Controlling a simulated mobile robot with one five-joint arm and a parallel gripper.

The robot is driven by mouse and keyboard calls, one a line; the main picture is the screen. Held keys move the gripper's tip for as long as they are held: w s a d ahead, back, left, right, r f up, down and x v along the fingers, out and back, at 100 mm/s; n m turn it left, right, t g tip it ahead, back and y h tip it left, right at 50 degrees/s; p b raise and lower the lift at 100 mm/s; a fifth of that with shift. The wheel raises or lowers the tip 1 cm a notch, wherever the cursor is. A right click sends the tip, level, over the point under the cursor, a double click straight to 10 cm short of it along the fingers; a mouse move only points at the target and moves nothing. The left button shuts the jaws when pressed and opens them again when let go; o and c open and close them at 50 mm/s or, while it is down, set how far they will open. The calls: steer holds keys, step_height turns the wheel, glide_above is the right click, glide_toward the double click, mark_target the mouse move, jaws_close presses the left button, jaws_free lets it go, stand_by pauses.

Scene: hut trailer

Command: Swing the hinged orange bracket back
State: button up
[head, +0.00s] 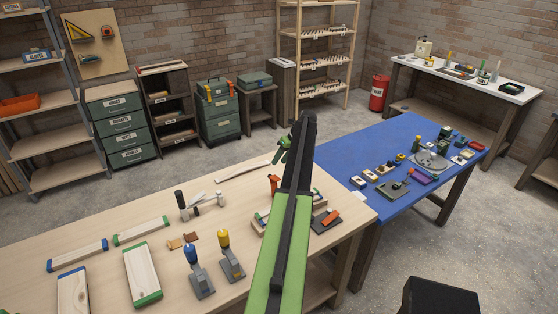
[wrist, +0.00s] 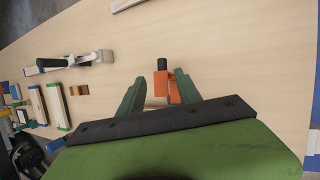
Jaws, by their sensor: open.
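An orange bracket (wrist: 160,84) with a black cylindrical top shows between my gripper's fingers in the wrist view. A second orange part stands close on its right, and the lower portion is hidden by my gripper. What looks like the same bracket (head: 274,183) stands upright on the wooden bench in the head view, just left of my arm. My gripper (wrist: 159,77) is open, with one dark green finger on each side of the orange parts. I cannot tell whether a finger touches them. In the head view my gripper (head: 280,154) is partly hidden by my arm.
The wooden bench (head: 85,220) also holds a clamp-like tool (head: 197,203), blue- and yellow-topped devices (head: 200,280), several wood blocks and a dark plate with an orange piece (head: 331,217). A blue table (head: 340,152) with small parts stands to the right. Bench surface beyond the bracket is mostly clear.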

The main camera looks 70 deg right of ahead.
steer(key=p+v, duration=0.1)
steer(key=v, duration=0.1)
steer(key=p+v, duration=0.4)
steer(key=shift+w+d+r, duration=0.15)
steer(key=shift+w+d, duration=0.15)
steer(key=shift+w, duration=0.1)
steer(key=p+v, duration=1)
steer(key=v, duration=0.2)
steer(key=shift+p, duration=0.35)
steer(key=shift+w, duration=0.1)
